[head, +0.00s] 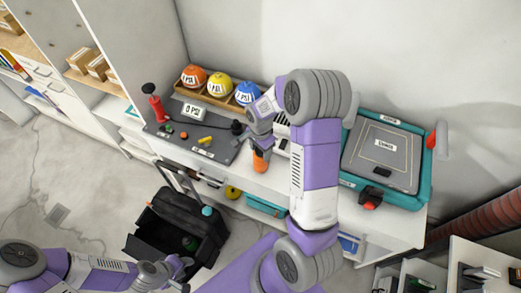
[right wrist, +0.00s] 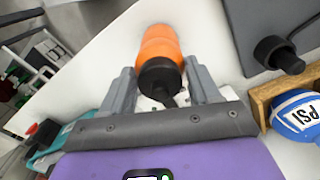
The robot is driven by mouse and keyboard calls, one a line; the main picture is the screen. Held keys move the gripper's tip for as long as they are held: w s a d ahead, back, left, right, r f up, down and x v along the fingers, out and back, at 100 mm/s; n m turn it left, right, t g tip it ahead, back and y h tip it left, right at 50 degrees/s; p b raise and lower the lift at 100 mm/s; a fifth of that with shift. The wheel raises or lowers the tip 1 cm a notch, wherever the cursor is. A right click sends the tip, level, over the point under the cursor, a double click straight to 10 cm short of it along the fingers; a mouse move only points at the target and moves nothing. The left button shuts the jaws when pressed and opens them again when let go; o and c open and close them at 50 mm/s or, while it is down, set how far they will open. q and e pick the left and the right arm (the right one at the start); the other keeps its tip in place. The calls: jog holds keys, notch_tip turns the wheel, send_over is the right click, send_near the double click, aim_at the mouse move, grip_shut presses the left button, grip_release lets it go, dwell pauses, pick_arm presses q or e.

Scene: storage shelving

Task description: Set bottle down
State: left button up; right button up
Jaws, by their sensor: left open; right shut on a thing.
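An orange bottle with a black top (head: 260,162) is at the front edge of the white counter (head: 268,183) in the head view. It also shows in the right wrist view (right wrist: 158,45), between the grey fingers of my right gripper (right wrist: 163,82). My right gripper (head: 261,143) is shut on the bottle, with my purple arm beside it. I cannot tell whether the bottle's base touches the counter. My left gripper (head: 178,268) is open and empty, low in the head view near the black toolbox.
A grey panel (head: 190,140) with a red pump handle lies left of the bottle. Orange, yellow and blue PSI balls (head: 218,86) sit in a wooden tray behind. A teal-edged case (head: 385,155) is right. An open black toolbox (head: 178,228) stands on the floor.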

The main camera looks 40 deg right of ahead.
jog(key=shift+r, duration=0.15)
jog(key=o, duration=1.6)
jog(key=shift+f, duration=0.2)
